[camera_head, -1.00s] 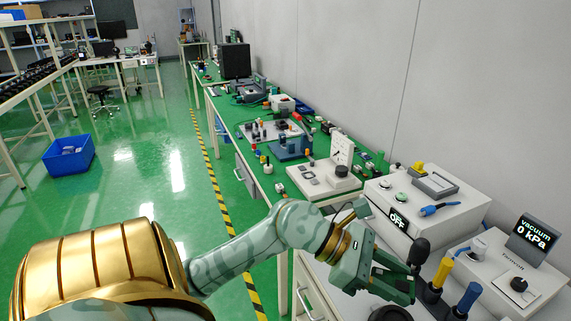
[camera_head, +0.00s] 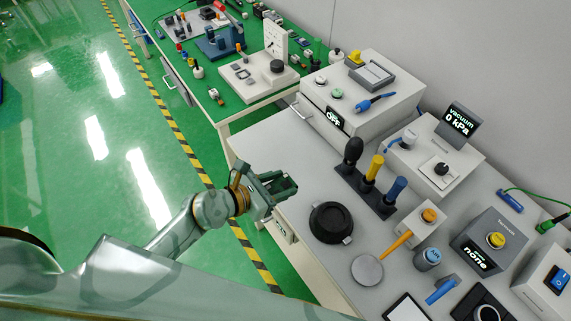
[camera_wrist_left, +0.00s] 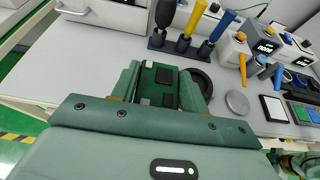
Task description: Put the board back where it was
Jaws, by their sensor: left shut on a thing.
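My left gripper (camera_head: 277,187) is shut on a small green circuit board (camera_wrist_left: 160,84) with a black chip on it. In the left wrist view the board sits between the two fingers. In the head view the gripper is at the left edge of the grey workbench (camera_head: 290,228), and the fingers mostly hide the board. A black round holder (camera_head: 331,222) with small metal clips lies on the bench to the right of the gripper, apart from it.
A black rack (camera_head: 364,192) holds a black, a yellow and a blue tool right behind the holder. A grey disc (camera_head: 367,270) lies in front. A white box with an OFF display (camera_head: 361,90) and a vacuum unit (camera_head: 435,155) stand behind. The bench's left part is clear.

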